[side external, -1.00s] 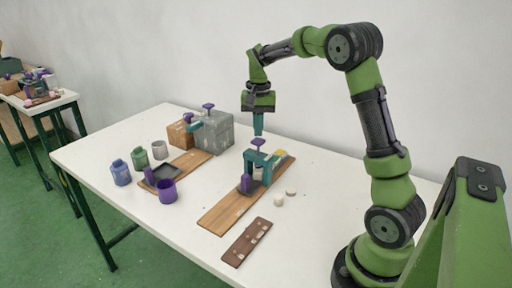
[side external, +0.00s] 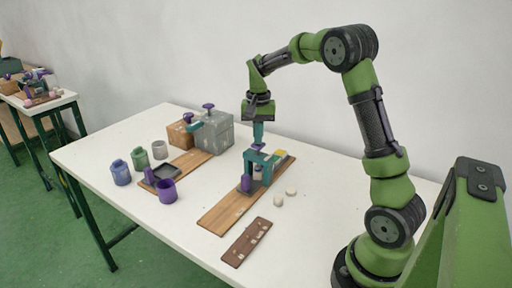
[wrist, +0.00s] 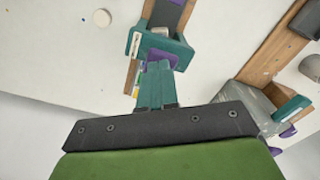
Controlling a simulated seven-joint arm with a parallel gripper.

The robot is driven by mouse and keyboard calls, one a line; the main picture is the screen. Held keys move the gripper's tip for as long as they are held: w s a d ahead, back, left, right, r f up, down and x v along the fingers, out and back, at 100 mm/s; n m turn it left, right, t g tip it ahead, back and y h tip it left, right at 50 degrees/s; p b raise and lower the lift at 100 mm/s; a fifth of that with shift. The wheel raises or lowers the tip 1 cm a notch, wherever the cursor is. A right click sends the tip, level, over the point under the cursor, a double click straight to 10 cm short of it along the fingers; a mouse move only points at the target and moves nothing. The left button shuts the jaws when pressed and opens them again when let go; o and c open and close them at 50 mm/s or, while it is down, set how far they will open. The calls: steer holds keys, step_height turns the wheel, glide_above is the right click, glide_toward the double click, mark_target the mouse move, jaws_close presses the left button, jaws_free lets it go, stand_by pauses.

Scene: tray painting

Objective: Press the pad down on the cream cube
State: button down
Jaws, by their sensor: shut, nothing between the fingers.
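A teal press frame (side external: 264,160) stands on a wooden board and has a purple knob (side external: 258,148) on top. My gripper (side external: 258,142) is shut and empty, pointing down, with its fingertips at the knob and apparently touching it. In the wrist view, the teal fingers (wrist: 157,68) reach the purple knob (wrist: 161,58). A small pale block, apparently the cream cube (wrist: 160,31), shows partly beneath the press in the wrist view. The pad itself is hidden under the frame, so I cannot tell whether it touches the cube.
A dark brown strip (side external: 247,243) lies in front. Paint cups (side external: 121,172) and a grey box (side external: 214,133) stand left. The table's right side is mostly clear.

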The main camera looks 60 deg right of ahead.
steer(key=shift+f, duration=0.25)
steer(key=shift+r, duration=1.6)
steer(key=shift+r, duration=2.5)
